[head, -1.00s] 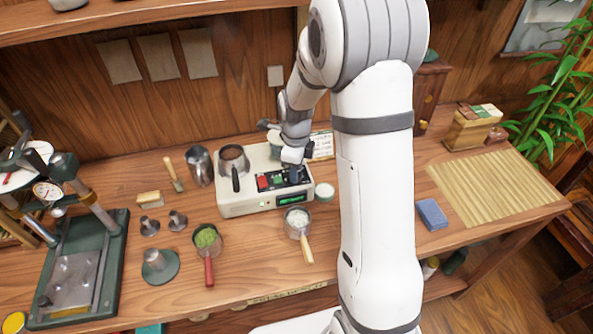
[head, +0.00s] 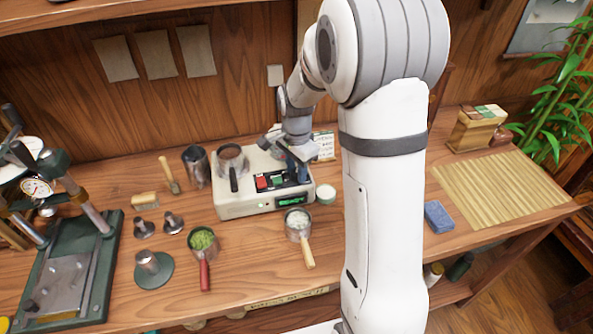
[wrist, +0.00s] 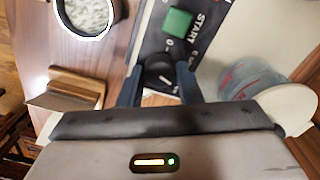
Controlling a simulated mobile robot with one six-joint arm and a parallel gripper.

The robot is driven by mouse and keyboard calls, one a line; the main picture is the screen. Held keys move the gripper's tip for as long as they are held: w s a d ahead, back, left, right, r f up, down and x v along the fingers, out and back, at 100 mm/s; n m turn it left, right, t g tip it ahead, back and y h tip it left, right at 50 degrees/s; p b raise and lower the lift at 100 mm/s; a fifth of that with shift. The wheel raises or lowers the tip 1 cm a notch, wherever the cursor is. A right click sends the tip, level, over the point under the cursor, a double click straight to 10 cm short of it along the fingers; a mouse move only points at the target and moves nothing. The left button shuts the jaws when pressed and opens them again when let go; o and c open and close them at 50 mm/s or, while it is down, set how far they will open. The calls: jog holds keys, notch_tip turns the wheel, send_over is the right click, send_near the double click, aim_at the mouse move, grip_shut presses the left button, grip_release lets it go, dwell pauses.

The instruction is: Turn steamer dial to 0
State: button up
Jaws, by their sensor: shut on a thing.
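The steamer (head: 235,204) is a cream box on the wooden counter, with a dark control panel, a red and a green button and a lit green display (head: 291,200). In the wrist view its black dial (wrist: 160,72) has a white pointer line and sits below the green START button (wrist: 178,22). A "0" is printed beside the dial. My gripper (wrist: 158,85) is shut on the dial, with one dark finger on each side of it. In the head view my gripper (head: 299,172) is over the right part of the panel and hides the dial.
A metal cup (head: 231,157) stands on the steamer's left top. A pan of white grains (head: 298,222) and a pan of green leaves (head: 202,240) are in front. A small white-topped jar (head: 326,193) is close on the right. A press (head: 75,265) stands at the left.

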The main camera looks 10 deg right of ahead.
jog(key=n+b, duration=0.1)
jog(key=n, duration=0.4)
jog(key=shift+n, duration=0.3)
jog(key=n+b, duration=0.1)
jog(key=n, duration=0.4)
jog(key=n+b, duration=0.1)
jog(key=n, duration=0.4)
jog(key=shift+n, duration=0.4)
jog(key=n, duration=0.5)
jog(key=shift+r+b, duration=0.1)
jog(key=shift+b, duration=0.2)
jog(key=shift+n, duration=0.4)
jog(key=o, duration=1)
jog(key=shift+c, duration=0.2)
notch_tip(320, 180, up, 8)
jog(key=shift+f, duration=0.15)
